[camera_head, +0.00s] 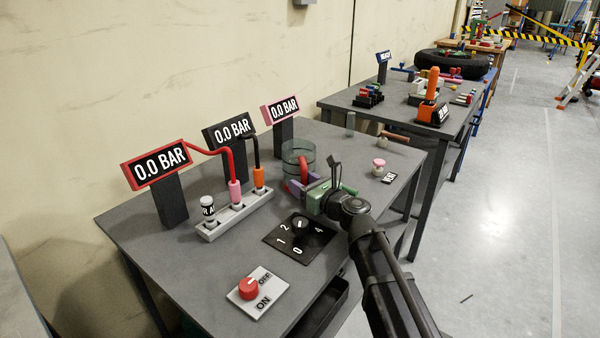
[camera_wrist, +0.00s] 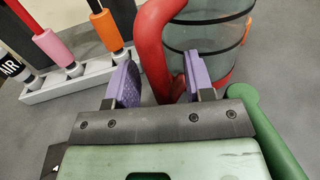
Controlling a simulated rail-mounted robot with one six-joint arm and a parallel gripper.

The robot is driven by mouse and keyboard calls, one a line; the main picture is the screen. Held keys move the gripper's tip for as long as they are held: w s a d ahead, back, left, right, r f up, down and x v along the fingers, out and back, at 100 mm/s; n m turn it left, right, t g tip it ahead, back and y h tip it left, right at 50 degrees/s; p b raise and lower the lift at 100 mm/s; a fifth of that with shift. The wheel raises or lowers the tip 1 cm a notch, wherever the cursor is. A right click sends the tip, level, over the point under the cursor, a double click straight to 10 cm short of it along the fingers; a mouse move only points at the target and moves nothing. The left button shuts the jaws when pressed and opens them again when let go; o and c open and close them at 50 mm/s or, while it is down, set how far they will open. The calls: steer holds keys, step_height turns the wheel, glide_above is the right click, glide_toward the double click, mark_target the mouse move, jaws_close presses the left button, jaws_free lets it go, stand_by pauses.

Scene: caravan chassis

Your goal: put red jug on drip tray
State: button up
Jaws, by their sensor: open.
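The red jug (camera_head: 290,152) is a clear, see-through vessel with a red handle, standing on the near grey table. In the wrist view its red handle (camera_wrist: 155,40) rises between and just beyond my two purple fingers, and its clear, dark-banded body (camera_wrist: 215,38) is at the upper right. My gripper (camera_head: 304,184) is open at the jug's handle side, and its fingers also show in the wrist view (camera_wrist: 160,85). The right finger overlaps the handle's lower part in the picture; I cannot tell whether they touch. I cannot make out a drip tray for certain.
A pale rack (camera_head: 234,215) with hose plugs and pressure displays stands left of the jug. A black dial plate (camera_head: 299,237) and a red switch (camera_head: 250,289) lie nearer. A small pink-lidded jar (camera_head: 379,167) stands to the right. A second, cluttered table is beyond.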

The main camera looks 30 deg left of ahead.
jaws_close()
step_height(320, 180, up, 20)
steer(key=p, duration=2)
